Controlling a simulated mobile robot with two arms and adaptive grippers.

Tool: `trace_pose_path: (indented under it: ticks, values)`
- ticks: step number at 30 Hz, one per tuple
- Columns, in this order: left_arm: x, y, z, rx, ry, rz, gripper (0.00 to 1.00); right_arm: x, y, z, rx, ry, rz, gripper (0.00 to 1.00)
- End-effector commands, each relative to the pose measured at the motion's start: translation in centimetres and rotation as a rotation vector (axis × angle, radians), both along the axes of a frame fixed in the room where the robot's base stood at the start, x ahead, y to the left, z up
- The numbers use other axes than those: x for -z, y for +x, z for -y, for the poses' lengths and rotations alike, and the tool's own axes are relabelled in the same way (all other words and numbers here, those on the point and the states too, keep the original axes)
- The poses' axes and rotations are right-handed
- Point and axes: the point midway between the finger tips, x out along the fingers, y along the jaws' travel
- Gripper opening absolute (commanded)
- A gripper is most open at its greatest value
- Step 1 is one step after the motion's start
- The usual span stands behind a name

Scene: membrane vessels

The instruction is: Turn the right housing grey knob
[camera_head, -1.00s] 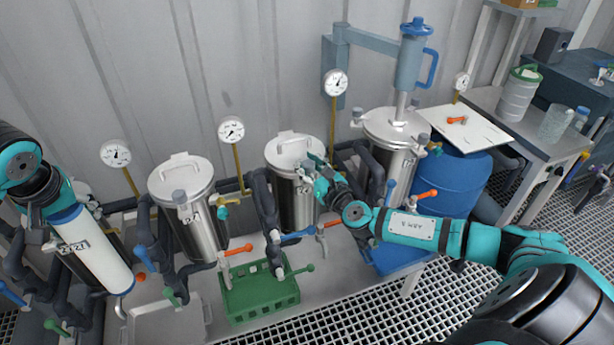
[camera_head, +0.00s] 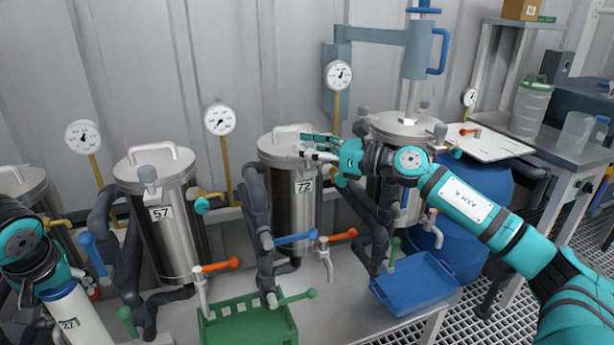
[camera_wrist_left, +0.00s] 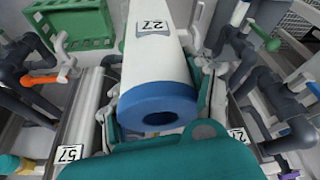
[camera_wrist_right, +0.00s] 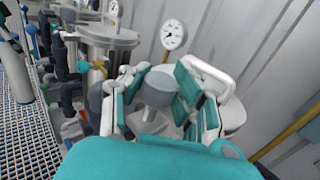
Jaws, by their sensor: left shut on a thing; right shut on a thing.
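My right gripper (camera_head: 322,147) is at the lid of the steel housing labelled 72 (camera_head: 304,212). In the right wrist view its fingers (camera_wrist_right: 158,98) are closed around a grey knob (camera_wrist_right: 160,86) beside the lid's pale loop handle (camera_wrist_right: 210,72). In the head view the fingers hide this knob. My left gripper (camera_head: 48,282) is shut on a white cartridge (camera_head: 78,318) with a blue end. The cartridge (camera_wrist_left: 150,62) carries a 27 label and is held tilted at the lower left, partly cut off in the head view.
Housing 57 (camera_head: 170,235) stands left of housing 72. Another housing (camera_head: 400,125) stands to the right under a blue hoist (camera_head: 418,55). Valves with orange levers (camera_head: 222,265), a green rack (camera_head: 250,330) and a blue tray (camera_head: 415,285) lie in front.

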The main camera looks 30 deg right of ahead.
Motion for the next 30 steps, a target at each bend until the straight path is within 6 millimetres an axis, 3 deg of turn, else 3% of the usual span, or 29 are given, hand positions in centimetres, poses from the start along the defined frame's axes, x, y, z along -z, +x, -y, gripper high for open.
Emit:
trace_pose_path:
  ticks: [1, 8, 18, 30]
  values:
    - [1.8, 0.0, 0.0, 0.0, -0.001, 0.002, 0.0, 0.9, 0.1, 0.0, -0.031, 0.003, 0.001, 0.0]
    - [3.8, 0.0, 0.0, 0.0, -0.001, 0.002, 0.0, 0.2, 0.2, 0.1, -0.203, 0.006, 0.002, 0.0]
    - [2.6, 0.0, 0.0, 0.0, -0.001, 0.002, 0.0, -0.3, 0.2, 0.1, -0.46, 0.003, -0.003, 0.0]
    - [1.8, 0.0, 0.0, 0.0, -0.001, 0.001, 0.0, -0.1, 0.1, 0.1, -0.594, -0.001, -0.004, 0.0]
